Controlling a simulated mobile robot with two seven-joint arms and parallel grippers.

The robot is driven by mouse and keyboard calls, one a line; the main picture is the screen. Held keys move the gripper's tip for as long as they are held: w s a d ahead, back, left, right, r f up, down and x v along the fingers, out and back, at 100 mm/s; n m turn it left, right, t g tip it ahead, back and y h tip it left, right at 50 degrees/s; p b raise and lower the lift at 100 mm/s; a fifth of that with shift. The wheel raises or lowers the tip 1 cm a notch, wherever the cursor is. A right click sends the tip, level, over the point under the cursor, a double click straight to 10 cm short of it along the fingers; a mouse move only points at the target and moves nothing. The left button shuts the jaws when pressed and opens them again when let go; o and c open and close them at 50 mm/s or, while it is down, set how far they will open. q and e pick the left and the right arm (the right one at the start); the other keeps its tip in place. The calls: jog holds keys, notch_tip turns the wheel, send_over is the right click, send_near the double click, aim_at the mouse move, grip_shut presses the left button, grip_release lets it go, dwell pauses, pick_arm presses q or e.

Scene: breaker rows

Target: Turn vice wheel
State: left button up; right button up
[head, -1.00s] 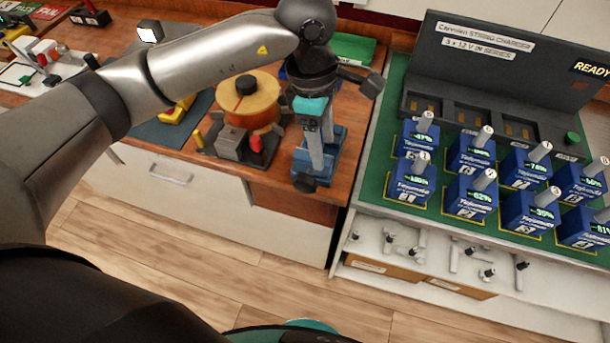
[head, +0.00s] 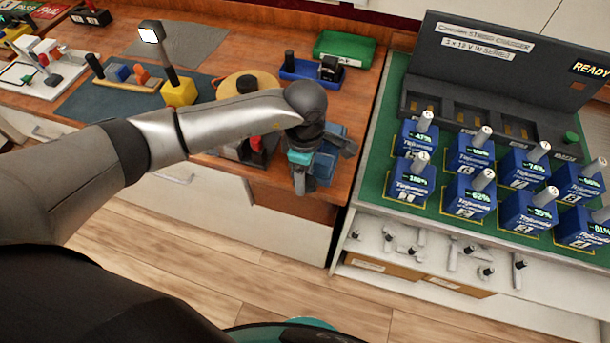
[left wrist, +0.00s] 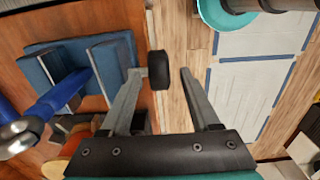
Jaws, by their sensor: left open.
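The blue vice (head: 330,160) stands at the front edge of the wooden bench in the head view, partly covered by my left arm. Its blue jaws (left wrist: 113,70) show at the left in the left wrist view. The small black vice wheel (left wrist: 159,70) sticks out past the bench edge. In the head view the wheel is hidden behind my left gripper (head: 300,188). In the left wrist view my left gripper (left wrist: 163,73) is open, with the wheel between its fingertips and closer to the left finger. I cannot tell whether they touch. My right gripper is not in view.
A round wooden reel (head: 245,85) sits left of the vice, partly behind my arm. A blue tray (head: 300,70) and a green tray (head: 345,46) lie behind. The charger (head: 500,90) with several blue batteries stands right. The floor before the bench is clear.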

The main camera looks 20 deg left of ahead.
pick_arm(q)
jog(key=shift+f, duration=0.7)
jog(key=shift+c, duration=0.4)
grip_shut()
